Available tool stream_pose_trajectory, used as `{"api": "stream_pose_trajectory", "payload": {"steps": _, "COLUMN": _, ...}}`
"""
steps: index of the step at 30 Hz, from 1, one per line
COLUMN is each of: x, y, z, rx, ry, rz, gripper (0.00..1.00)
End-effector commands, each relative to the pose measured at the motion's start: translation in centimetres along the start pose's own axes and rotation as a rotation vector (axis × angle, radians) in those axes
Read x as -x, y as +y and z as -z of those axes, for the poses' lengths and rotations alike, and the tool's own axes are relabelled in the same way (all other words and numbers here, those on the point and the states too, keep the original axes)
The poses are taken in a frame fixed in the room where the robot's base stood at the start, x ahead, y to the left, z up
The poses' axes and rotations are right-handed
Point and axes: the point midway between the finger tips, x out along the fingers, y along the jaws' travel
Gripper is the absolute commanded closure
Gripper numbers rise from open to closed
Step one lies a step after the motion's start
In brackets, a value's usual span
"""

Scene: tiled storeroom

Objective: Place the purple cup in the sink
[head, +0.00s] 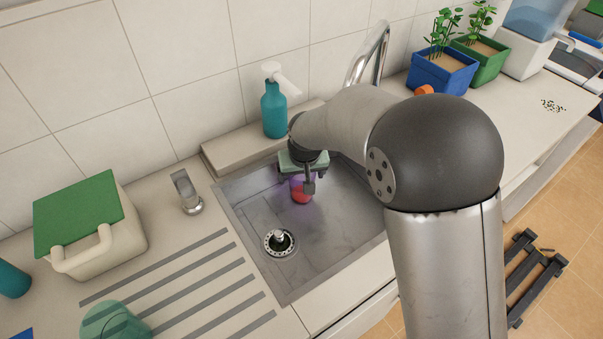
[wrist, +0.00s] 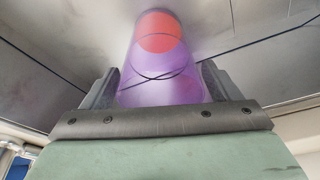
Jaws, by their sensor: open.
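The purple cup (head: 301,191) is in the metal sink (head: 338,222), under my gripper, which hides part of it. It is translucent purple with a red-orange part. In the wrist view the purple cup (wrist: 160,62) lies between the two fingers of my gripper (wrist: 160,78), against the sink's metal surface. My gripper (head: 304,178) is open and reaches down into the back part of the sink. Small gaps at the fingers are hard to judge, and I cannot tell whether the cup stands fully upright.
A teal soap bottle (head: 274,107) stands behind the sink near the tall faucet (head: 369,55). A drain plug (head: 280,242) is in the sink. A cream box with a green lid (head: 80,213) stands at left. Blue (head: 441,76) and green (head: 483,60) planters are at back right.

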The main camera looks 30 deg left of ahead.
Motion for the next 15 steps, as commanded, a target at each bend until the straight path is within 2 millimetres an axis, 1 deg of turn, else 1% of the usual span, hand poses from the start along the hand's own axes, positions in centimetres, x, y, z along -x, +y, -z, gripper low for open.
{"api": "stream_pose_trajectory", "payload": {"steps": 5, "x": 1.6, "y": 0.0, "z": 0.2, "rx": 0.000, "ry": 0.003, "rz": 0.001, "gripper": 0.17}}
{"api": "stream_pose_trajectory", "payload": {"steps": 15, "x": 8.8, "y": 0.0, "z": 0.2, "rx": -0.001, "ry": 0.005, "rz": 0.001, "gripper": 0.17}}
